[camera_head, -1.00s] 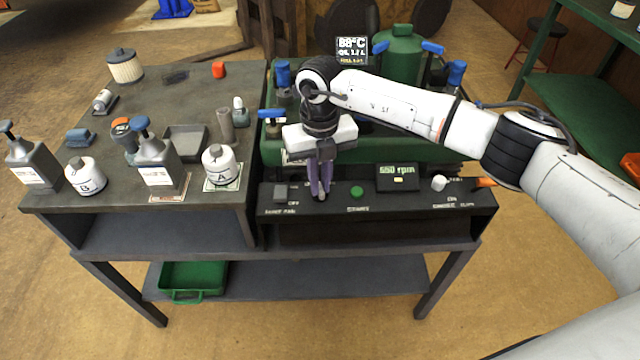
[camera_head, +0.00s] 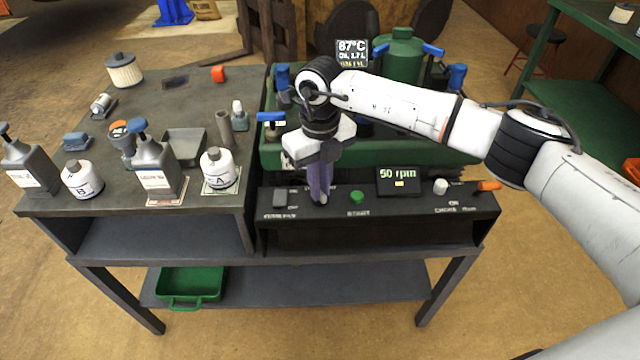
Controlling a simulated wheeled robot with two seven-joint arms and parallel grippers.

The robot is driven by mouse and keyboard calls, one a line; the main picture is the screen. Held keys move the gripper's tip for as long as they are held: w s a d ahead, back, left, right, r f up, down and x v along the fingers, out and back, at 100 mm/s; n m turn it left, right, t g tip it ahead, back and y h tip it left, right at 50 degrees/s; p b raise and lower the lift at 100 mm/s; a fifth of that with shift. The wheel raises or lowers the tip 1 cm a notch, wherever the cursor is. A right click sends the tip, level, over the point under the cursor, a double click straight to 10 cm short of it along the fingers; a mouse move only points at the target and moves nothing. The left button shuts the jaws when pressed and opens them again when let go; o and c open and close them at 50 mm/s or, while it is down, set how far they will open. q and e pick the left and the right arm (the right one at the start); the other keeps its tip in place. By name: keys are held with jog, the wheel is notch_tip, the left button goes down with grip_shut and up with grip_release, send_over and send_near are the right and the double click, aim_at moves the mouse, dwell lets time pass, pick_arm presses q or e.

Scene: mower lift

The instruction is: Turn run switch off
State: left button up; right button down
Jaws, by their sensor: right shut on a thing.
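An OFF label shows on the panel just left of the fingertips. The panel's display (camera_head: 398,174) reads 50 rpm. My left gripper is not in view.
A white knob (camera_head: 440,186) and an orange lever (camera_head: 488,186) sit at the panel's right. Green machinery with blue handles (camera_head: 457,76) stands behind. Bottles and canisters crowd the left bench (camera_head: 190,98). A screen (camera_head: 352,52) reads 87°C.

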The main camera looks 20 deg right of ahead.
jog(key=c, duration=1.8)
grip_release()
notch_tip(320, 180, up, 10)
jog(key=shift+r, duration=0.2)
